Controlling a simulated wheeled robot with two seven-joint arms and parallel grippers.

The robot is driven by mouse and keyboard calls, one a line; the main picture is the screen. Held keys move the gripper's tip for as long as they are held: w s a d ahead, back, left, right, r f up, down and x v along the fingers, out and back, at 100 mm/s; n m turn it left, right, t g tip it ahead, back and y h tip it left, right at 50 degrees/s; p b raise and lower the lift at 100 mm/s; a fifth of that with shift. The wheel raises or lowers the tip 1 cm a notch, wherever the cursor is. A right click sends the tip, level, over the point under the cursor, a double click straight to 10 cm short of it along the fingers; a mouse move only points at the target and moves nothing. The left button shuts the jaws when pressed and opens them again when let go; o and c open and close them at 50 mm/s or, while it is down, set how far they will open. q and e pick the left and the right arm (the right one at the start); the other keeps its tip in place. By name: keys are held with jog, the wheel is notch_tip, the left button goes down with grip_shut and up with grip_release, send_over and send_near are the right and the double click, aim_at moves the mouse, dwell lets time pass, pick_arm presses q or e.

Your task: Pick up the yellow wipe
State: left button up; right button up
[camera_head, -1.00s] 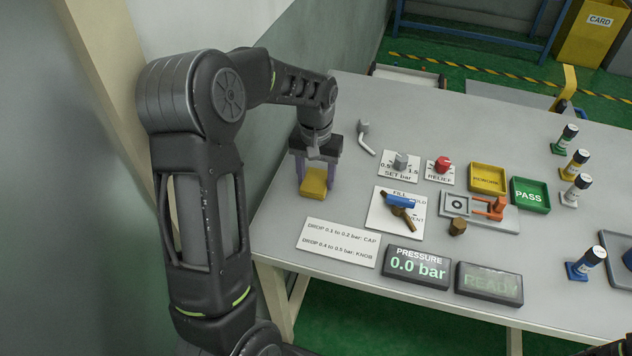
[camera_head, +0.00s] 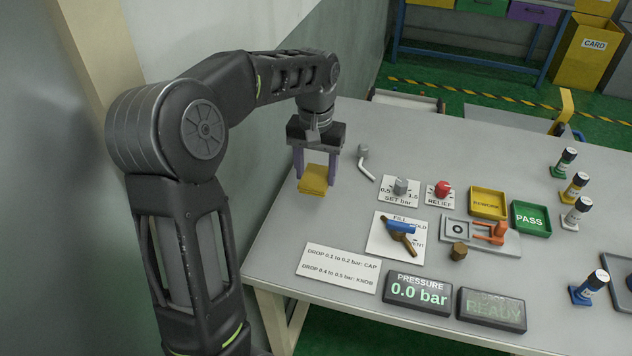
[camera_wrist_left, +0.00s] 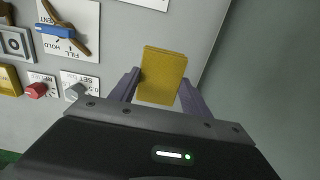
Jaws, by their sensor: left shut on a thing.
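The yellow wipe (camera_head: 313,181) is a small folded yellow pad at the left end of the grey table. My left gripper (camera_head: 315,178) points down there, its two purple fingers shut on the wipe. In the left wrist view the wipe (camera_wrist_left: 161,76) sits between the two fingertips (camera_wrist_left: 159,84). It appears raised a little off the table, though the gap is hard to judge. My right gripper is not in view.
Close by on the table (camera_head: 285,230) are a bent grey nozzle (camera_head: 366,165), a SET bar knob (camera_head: 400,186), a blue-handled valve (camera_head: 400,228) and a DROP label (camera_head: 339,267). A wall stands close on the left.

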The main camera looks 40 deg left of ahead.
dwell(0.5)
pick_arm(q)
jog(key=o, duration=0.8)
jog(key=shift+r, duration=0.1)
jog(key=c, duration=0.7)
